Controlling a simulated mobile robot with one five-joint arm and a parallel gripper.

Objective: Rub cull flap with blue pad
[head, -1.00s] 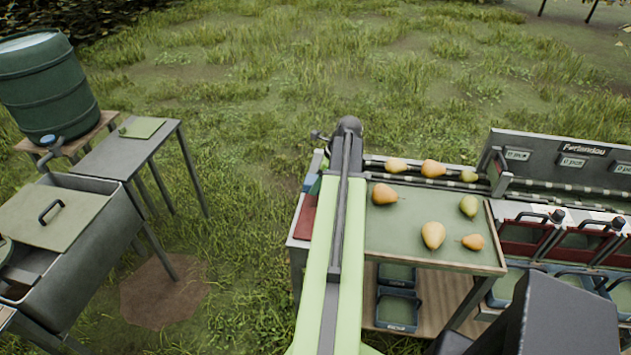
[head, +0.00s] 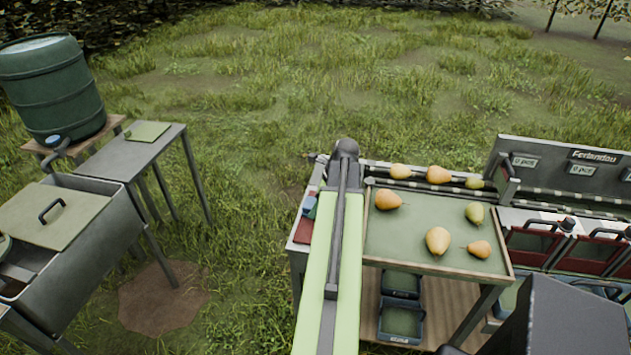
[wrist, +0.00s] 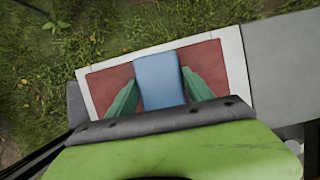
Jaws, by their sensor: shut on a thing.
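The blue pad (wrist: 158,78) sits between the green fingers of my gripper (wrist: 159,76) in the wrist view, and my gripper is shut on it. Behind the pad is a red panel (wrist: 209,60) in a pale frame, which looks like the cull flap. The pad covers the panel's middle; I cannot tell whether they touch. In the head view, the blue pad (head: 309,206) shows just left of my arm, over the far part of the red panel (head: 304,231) at the table's left end. My arm hides most of the gripper there.
A sorting table (head: 400,255) with several pears lies right of my arm. Red-fronted bins (head: 530,240) stand farther right. At the left are a metal sink (head: 85,240), a side table (head: 165,145) and a green barrel (head: 55,90). Grass lies open between.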

